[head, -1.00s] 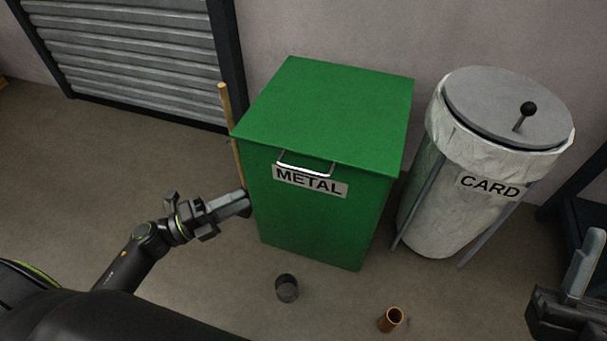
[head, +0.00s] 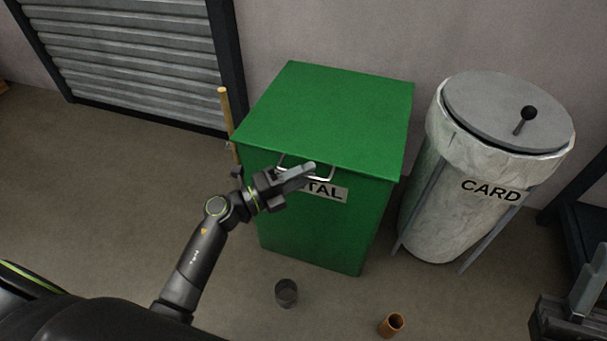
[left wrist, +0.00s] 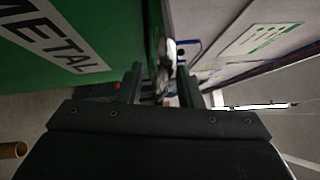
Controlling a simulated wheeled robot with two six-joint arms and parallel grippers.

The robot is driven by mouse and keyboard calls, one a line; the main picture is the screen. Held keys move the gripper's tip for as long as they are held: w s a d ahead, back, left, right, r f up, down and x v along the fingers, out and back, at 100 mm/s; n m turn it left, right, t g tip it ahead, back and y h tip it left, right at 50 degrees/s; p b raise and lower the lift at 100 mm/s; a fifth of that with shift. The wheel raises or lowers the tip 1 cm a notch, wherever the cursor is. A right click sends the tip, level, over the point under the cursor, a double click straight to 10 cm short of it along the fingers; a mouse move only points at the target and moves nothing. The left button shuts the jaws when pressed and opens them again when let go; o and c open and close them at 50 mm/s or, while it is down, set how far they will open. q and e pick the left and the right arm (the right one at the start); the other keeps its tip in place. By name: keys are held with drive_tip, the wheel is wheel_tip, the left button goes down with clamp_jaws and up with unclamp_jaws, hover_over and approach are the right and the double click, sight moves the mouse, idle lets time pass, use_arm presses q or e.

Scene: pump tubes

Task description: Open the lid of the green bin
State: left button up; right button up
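The green bin (head: 318,225) stands against the wall with its lid (head: 325,115) shut flat. A pale metal handle (head: 325,177) is at the lid's front edge, above the METAL label (head: 330,192). My left gripper (head: 308,170) is at the handle and covers part of it and of the label. In the left wrist view its two fingers (left wrist: 160,85) stand apart, with the shiny handle (left wrist: 166,52) seen end-on just beyond or between them; contact cannot be told. My right gripper (head: 585,275) is partly cut off at the lower right, away from the bin.
A CARD bin (head: 445,190) with a grey lid stands right of the green bin. A dark cup (head: 286,293) and a brown cup (head: 391,325) are on the floor in front. A wooden pole (head: 226,115) leans at the left.

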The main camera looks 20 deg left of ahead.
use_arm(q)
clamp_jaws()
idle(0.5)
